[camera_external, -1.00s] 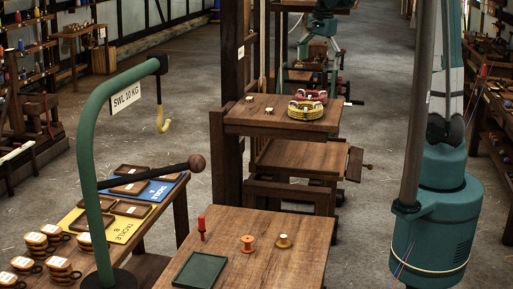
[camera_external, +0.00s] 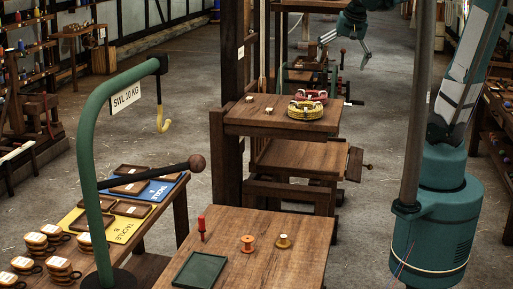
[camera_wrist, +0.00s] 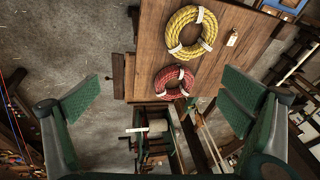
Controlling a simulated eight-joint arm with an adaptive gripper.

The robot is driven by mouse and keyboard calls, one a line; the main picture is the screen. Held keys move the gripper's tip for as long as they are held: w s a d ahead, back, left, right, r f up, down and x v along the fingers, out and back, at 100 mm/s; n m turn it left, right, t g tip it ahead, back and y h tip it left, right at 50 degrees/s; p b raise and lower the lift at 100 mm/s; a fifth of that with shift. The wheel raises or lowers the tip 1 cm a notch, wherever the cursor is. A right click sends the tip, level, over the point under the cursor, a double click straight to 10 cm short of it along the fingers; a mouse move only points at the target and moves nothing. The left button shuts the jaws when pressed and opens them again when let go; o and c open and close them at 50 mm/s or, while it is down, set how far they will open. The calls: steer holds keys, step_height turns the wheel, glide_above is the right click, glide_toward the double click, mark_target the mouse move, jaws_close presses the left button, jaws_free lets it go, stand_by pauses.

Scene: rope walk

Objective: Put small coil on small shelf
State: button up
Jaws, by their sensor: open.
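A red coil (camera_wrist: 174,82), the smaller of two rope coils, lies beside a larger yellow coil (camera_wrist: 192,32) on a wooden board in the wrist view. In the external view the red coil (camera_external: 316,96) sits behind the yellow coil (camera_external: 306,111) on the upper wooden shelf (camera_external: 262,125). My gripper (camera_external: 345,48) is open and empty, beyond that shelf's far edge. In the wrist view its fingers (camera_wrist: 162,90) are wide apart, with the red coil between them in the picture but not touched. A lower wooden shelf (camera_external: 295,157) is bare; I cannot tell which shelf is the small one.
A dark post (camera_external: 228,100) stands at the upper shelf's left side. The front table (camera_external: 285,265) holds a green tray (camera_external: 200,270) and spools. A hook (camera_external: 163,122) hangs from a green stand at the left.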

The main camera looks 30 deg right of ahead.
steer(key=s+f+n+t, duration=0.1)
steer(key=s+f+n, duration=0.1)
steer(key=s, duration=0.5)
steer(key=s+a+f+n+t, duration=0.1)
steer(key=s+f+n+t, duration=0.1)
steer(key=s+n, duration=0.3)
steer(key=shift+s+a+f, duration=0.2)
steer(key=shift+s+f, duration=0.1)
steer(key=shift+s, duration=0.55)
